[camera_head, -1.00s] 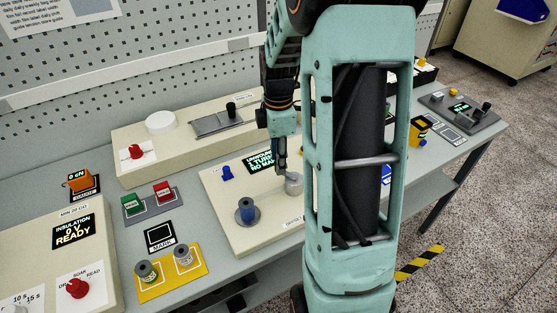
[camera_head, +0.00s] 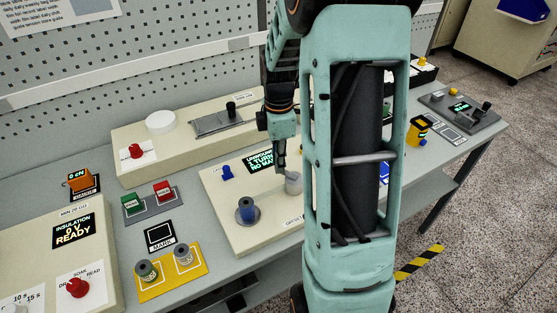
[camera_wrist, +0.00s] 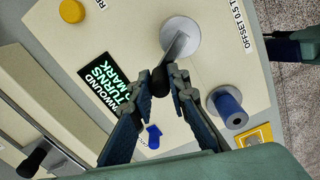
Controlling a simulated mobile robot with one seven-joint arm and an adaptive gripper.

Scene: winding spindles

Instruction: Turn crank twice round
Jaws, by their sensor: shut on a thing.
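The crank has a pale round hub (camera_wrist: 181,36) with a flat metal arm ending in a black knob (camera_wrist: 160,83). My gripper (camera_wrist: 168,76) is shut on the black knob at the end of the crank arm. In the head view, my gripper (camera_head: 281,169) points down at the left of the grey crank hub (camera_head: 293,183), and the knob is hidden there. The crank stands on a cream winding unit (camera_head: 262,232). Its display (camera_wrist: 110,86) reads "UNWOUND" and "TURNS"; the rest is hard to read.
A blue spool (camera_wrist: 229,106) and a blue pointed knob (camera_wrist: 153,137) stand on the same unit, close to the fingers. A cream unit with a slider (camera_head: 231,105) stands behind.

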